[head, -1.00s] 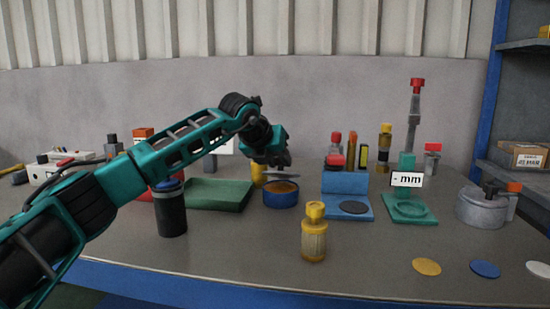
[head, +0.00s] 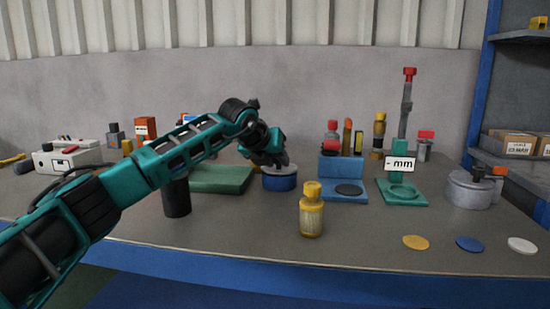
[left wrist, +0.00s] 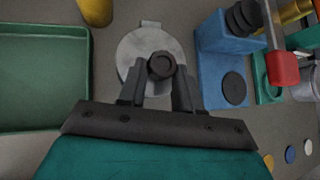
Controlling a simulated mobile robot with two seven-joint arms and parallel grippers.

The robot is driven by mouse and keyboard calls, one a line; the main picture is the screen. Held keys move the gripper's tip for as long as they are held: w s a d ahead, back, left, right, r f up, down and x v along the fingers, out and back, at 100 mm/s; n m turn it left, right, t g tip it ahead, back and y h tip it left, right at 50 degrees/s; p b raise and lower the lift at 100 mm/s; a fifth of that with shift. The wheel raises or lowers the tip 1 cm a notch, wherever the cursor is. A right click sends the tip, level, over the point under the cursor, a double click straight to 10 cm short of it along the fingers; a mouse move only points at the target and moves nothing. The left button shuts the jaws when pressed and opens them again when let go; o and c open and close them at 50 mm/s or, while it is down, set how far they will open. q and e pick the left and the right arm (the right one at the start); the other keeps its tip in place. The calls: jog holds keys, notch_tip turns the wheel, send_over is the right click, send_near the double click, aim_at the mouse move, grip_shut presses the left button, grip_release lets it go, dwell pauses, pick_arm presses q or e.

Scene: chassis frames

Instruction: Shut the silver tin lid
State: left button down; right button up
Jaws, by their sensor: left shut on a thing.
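The blue tin (head: 279,184) stands on the bench in the middle of the head view, partly hidden by my left gripper. Its silver round lid (left wrist: 135,45) fills the centre of the left wrist view, with a tab at its far edge. The lid appears to lie flat over the tin; any small gap at the rim is hidden. My left gripper (head: 270,160) is directly above the tin, pointing down. In the wrist view its fingers (left wrist: 160,84) are closed around the black knob (left wrist: 161,65) on the lid.
A green tray (head: 222,180) is left of the tin, and a blue stand (head: 344,192) is close on its right. A yellow bottle (head: 312,215) stands in front. A grey pot (head: 470,191) is far right. The front bench between bottle and black canister (head: 176,199) is clear.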

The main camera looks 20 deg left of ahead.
pick_arm(q)
jog(key=shift+s+d+f, duration=0.15)
jog(key=shift+f, duration=0.6)
jog(key=c, duration=0.8)
grip_release()
pick_arm(e)
jog(key=shift+d, duration=0.1)
pick_arm(q)
jog(key=shift+a, duration=0.2)
jog(key=v, duration=0.4)
jog(key=p+v, duration=0.1)
jog(key=v, duration=0.4)
jog(key=r+v, duration=0.1)
jog(key=v, duration=0.3)
jog(key=shift+d+r+p, duration=0.15)
jog(key=shift+d+p, duration=0.2)
pick_arm(e)
jog(key=shift+d+r, duration=0.15)
jog(key=shift+r, duration=0.2)
jog(key=shift+s, duration=0.15)
